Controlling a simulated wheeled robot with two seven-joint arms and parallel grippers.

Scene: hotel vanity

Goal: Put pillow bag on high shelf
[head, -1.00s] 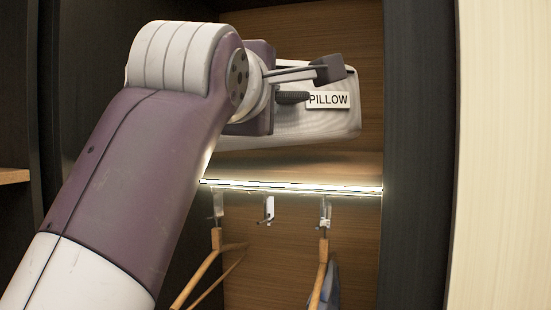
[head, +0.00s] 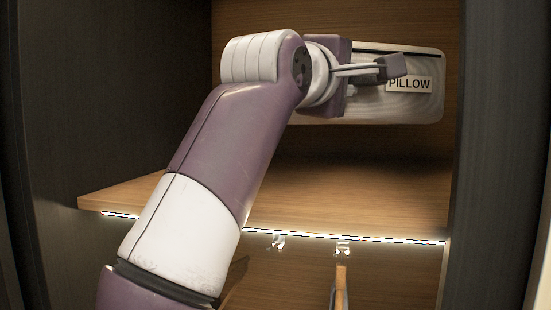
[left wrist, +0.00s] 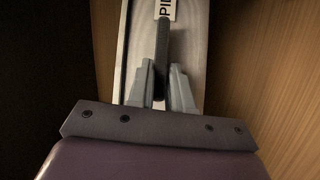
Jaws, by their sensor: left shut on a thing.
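The pillow bag (head: 420,105) is a pale grey, rounded rectangular bag with a white PILLOW label and a dark zip line along its top. It is raised above the wooden high shelf (head: 390,195), with a dark gap under it. My left gripper (head: 392,70) is in front of the bag. In the left wrist view its two fingers (left wrist: 161,88) close on the bag's dark handle strap, and part of the bag (left wrist: 195,50) shows beyond them. The arm hides the bag's left part. My right gripper is not in view.
The shelf has a lit strip (head: 370,237) along its front edge and its bare top is clear. Dark cabinet walls stand at left and right (head: 495,160). Hooks (head: 343,248) and a wooden hanger (head: 340,275) hang below the shelf.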

